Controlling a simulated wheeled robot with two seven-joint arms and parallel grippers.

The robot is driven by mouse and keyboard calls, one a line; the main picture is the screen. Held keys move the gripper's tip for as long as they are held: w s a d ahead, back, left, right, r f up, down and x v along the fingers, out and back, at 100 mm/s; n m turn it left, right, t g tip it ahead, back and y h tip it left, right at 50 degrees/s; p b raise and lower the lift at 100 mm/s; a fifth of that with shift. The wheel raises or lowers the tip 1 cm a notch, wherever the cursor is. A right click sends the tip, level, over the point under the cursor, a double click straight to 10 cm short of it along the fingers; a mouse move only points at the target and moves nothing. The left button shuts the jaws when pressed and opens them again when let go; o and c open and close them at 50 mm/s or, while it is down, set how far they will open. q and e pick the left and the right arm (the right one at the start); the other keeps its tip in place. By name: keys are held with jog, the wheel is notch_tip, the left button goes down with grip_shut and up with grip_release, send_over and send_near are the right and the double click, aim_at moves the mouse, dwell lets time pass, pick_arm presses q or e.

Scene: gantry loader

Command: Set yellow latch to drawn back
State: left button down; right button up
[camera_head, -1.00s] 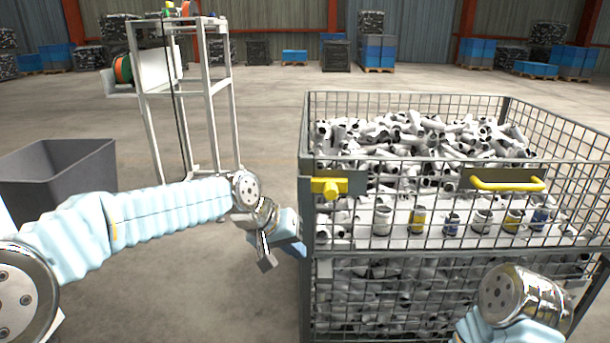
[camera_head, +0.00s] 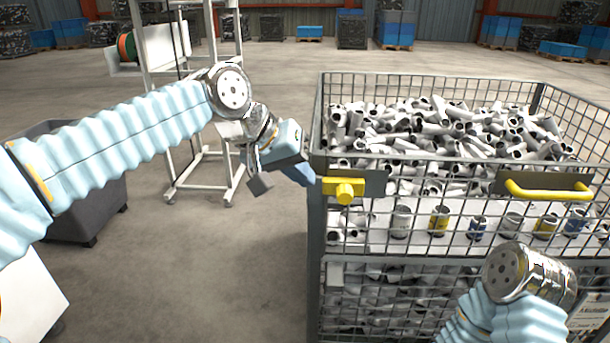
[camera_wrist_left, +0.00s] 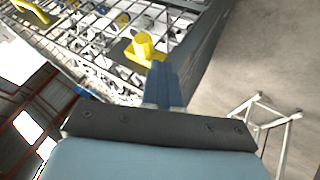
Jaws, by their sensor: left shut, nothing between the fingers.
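The yellow latch (camera_head: 344,190) is a small block with a round knob on a dark plate at the left end of the wire cage's front. It also shows in the left wrist view (camera_wrist_left: 143,46), just beyond the fingertips. My left gripper (camera_head: 309,178) is shut and empty, just left of the latch in the head view. In the left wrist view its blue fingers (camera_wrist_left: 163,84) are together and point toward the latch. I cannot tell whether they touch it. My right arm's wrist shows at the lower right, but its gripper is not visible.
The wire cage (camera_head: 318,130) holds many grey tube pieces and a ledge with several small cans. A yellow handle (camera_head: 548,192) is on its front, right of the latch. A grey bin (camera_head: 90,205) and a white frame stand at left. Floor between is clear.

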aim_at(343, 195)
pick_arm(q)
jog(key=x, duration=0.7)
jog(key=shift+w+d+f, duration=0.15)
jog(key=shift+f, duration=0.1)
pick_arm(e)
jog(key=shift+f, duration=0.1)
pick_arm(q)
jog(key=shift+d, duration=0.35)
jog(key=d, duration=0.2)
jog(key=shift+d+p, duration=0.3)
jog(key=shift+d, duration=0.1)
jog(key=shift+a, duration=0.1)
pick_arm(e)
jog(key=shift+d+r, duration=0.3)
jog(key=shift+d, duration=0.5)
